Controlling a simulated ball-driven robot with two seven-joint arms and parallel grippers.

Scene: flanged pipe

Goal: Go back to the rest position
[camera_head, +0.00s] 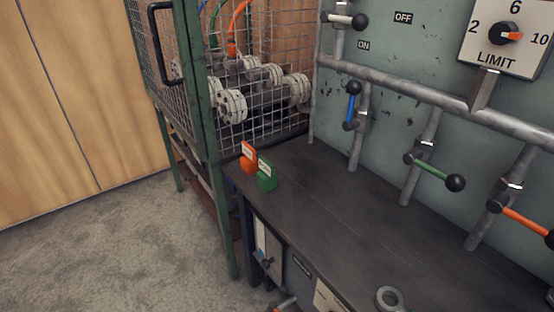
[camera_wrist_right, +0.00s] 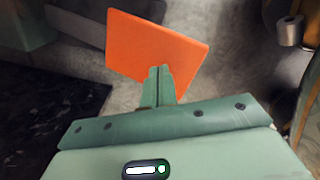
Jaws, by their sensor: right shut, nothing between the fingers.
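My right gripper (camera_wrist_right: 158,84) shows in the right wrist view, its two green fingers shut together with nothing seen between them. A flat orange panel (camera_wrist_right: 160,45) lies behind the fingertips in that view; I cannot tell whether they touch it. Neither gripper shows in the head view, and my left gripper is in no view. The grey flanged pipes (camera_head: 232,106) sit inside a green wire-mesh cage (camera_head: 210,150) at the upper left of the head view, partly hidden by the mesh.
A dark bench (camera_head: 330,210) carries an orange block (camera_head: 248,163), a green block (camera_head: 267,178) and a metal ring (camera_head: 389,299). Levers, such as the green one (camera_head: 434,168), stick out from wall pipes. Carpet (camera_head: 110,250) is clear at lower left.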

